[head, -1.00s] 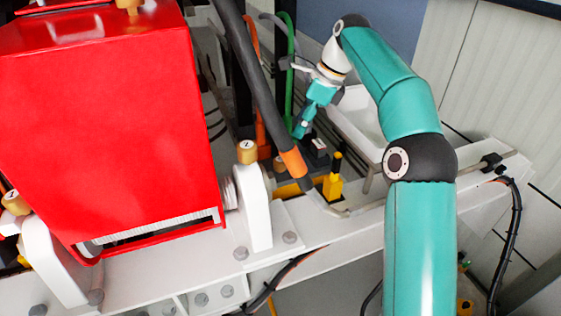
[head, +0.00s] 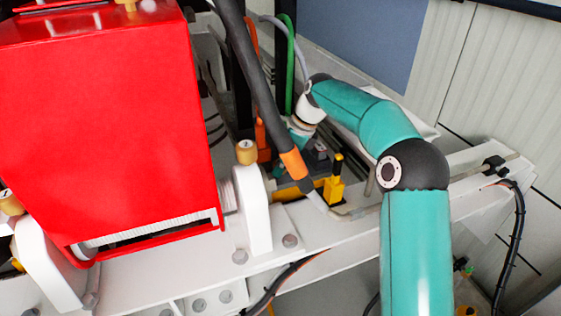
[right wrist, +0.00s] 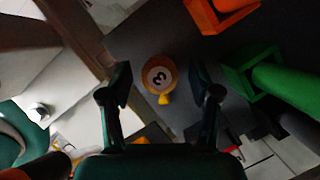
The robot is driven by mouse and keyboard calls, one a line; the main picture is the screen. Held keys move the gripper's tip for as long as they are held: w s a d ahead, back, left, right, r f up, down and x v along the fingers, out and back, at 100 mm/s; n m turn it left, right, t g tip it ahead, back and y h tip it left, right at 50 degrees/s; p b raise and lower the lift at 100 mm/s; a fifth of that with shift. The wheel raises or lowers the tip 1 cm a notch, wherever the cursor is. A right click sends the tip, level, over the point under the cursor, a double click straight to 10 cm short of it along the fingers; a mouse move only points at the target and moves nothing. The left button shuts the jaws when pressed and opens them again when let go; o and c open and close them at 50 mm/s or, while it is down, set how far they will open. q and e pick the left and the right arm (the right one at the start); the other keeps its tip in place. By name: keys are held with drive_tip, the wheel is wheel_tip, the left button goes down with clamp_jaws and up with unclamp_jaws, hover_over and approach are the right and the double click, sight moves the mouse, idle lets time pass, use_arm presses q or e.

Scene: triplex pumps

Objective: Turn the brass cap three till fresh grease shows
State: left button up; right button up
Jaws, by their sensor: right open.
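The brass cap three (right wrist: 160,78) shows in the right wrist view as a round brass cap with a 3 on its pale top. A small yellow bit shows at its lower edge; I cannot tell what it is. My right gripper (right wrist: 160,92) is open, with one finger on each side of the cap in the picture, and not closed on it. In the head view my right gripper (head: 298,136) is mostly hidden behind the dark hose, and cap three is not visible there. My left gripper is not in view.
A dark hose (head: 262,85) with an orange end slants in front of my right gripper. A red housing (head: 100,130) fills the left. A brass cap two (head: 247,151) sits on a white bearing block. Green (right wrist: 280,82) and orange (right wrist: 220,14) parts stand close to cap three.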

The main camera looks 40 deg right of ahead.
drive_tip(key=shift+c, duration=0.3)
drive_tip(key=c, duration=1.1)
drive_tip(key=shift+r+m+t+h+b, duration=0.1)
drive_tip(key=shift+m+t+h+b, duration=0.3)
drive_tip(key=shift+m, duration=1.15)
drive_tip(key=shift+m+t+h+p, duration=0.15)
drive_tip(key=shift+m+h, duration=0.45)
drive_tip(key=shift+m, duration=0.95)
drive_tip(key=o, duration=1.2)
drive_tip(key=shift+a, duration=0.1)
drive_tip(key=shift+c, duration=0.2)
